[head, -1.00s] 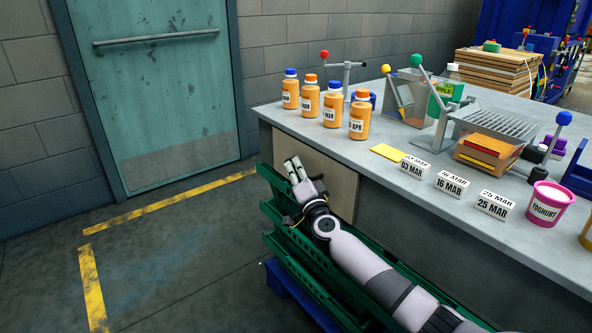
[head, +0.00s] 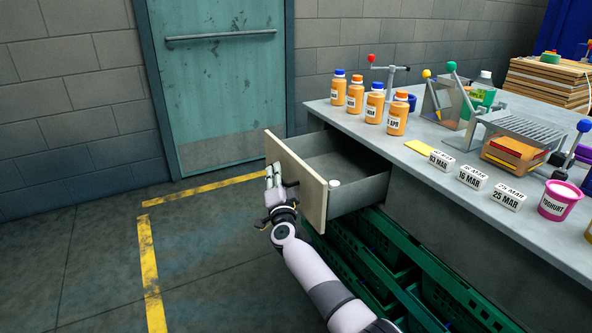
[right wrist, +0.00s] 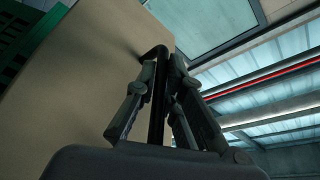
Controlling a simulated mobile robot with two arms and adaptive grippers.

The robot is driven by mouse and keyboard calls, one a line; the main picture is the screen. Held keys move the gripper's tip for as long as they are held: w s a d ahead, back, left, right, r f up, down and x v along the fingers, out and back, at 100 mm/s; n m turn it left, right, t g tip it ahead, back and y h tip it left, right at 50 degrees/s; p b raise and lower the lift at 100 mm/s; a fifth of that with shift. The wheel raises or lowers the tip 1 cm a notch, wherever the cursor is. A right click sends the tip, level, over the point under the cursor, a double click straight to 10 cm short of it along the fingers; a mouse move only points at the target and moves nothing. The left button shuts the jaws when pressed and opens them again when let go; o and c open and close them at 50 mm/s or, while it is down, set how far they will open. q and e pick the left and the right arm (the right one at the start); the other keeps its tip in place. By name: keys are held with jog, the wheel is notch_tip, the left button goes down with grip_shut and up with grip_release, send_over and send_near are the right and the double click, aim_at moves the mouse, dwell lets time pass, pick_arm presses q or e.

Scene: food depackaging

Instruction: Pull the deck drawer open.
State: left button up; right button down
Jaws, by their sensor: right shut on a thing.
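The deck drawer (head: 295,180) stands pulled well out of the left end of the grey bench, its pale front panel clear of the bench. Inside it is mostly bare grey floor, with a small white round thing (head: 334,183) near the front. My right gripper (head: 273,176) is at the outer face of the drawer front. In the right wrist view its fingers (right wrist: 164,90) are shut on a dark bar-shaped handle (right wrist: 157,100) on the pale panel (right wrist: 80,85). My left gripper is not in view.
Green crates (head: 370,255) stand under the bench (head: 420,190). Several orange bottles (head: 375,104), date blocks (head: 472,177) and a pink yoghurt tub (head: 560,200) stand on top. The floor (head: 210,260) left of the drawer is clear, with yellow lines and a teal door (head: 222,90) behind.

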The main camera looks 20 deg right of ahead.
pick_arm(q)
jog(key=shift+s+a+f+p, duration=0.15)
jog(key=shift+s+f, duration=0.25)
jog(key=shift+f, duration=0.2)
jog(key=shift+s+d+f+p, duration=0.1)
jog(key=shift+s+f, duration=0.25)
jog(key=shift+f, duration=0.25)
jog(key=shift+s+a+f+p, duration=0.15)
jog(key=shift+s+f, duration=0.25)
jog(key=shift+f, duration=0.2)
pick_arm(e)
jog(key=shift+s+a+f, duration=0.1)
jog(key=shift+a, duration=1.2)
jog(key=shift+s+a, duration=0.1)
jog(key=shift+a, duration=1.15)
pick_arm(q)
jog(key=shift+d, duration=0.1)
pick_arm(e)
jog(key=c, duration=1.7)
grip_release()
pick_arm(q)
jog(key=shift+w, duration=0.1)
pick_arm(e)
jog(key=v, duration=1.2)
